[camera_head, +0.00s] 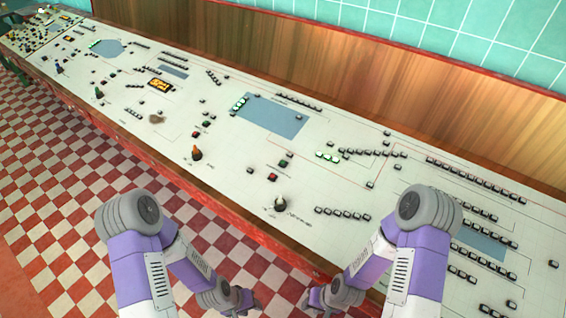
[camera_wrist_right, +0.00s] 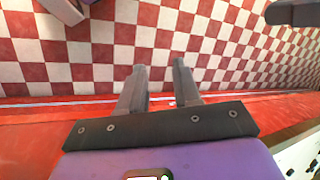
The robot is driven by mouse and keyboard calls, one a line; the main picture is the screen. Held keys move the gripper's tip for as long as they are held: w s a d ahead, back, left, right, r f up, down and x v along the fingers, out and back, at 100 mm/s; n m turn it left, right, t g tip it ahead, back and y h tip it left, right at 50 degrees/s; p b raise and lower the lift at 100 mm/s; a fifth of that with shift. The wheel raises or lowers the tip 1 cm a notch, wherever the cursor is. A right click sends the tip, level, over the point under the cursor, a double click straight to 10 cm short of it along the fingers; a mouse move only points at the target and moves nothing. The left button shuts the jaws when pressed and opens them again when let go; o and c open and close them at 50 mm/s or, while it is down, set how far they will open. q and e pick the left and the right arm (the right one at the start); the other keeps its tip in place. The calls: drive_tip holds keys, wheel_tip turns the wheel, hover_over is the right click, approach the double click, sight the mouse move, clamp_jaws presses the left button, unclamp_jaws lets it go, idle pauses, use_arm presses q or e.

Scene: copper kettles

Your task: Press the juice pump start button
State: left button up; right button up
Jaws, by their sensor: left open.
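A long white control panel (camera_head: 225,160) carries many small buttons. The labels are too small to read, so I cannot tell which is the juice pump start button. Red and green buttons (camera_head: 283,163) sit in a small group near the middle, with another group (camera_head: 198,134) further left. My left gripper (camera_head: 247,306) is open and low in front of the panel's near edge, touching no button. My right gripper (camera_head: 314,303) is beside it, also low before the edge. In the right wrist view its two fingers (camera_wrist_right: 160,80) are apart with nothing between them.
A white-topped knob (camera_head: 280,203) and an orange lever (camera_head: 196,154) stand up from the panel. Blue-grey rectangles (camera_head: 272,117) mark its surface. A wooden backboard (camera_head: 300,60) runs behind. Checkered floor (camera_head: 60,190) lies open on the left.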

clamp_jaws()
idle(1.3)
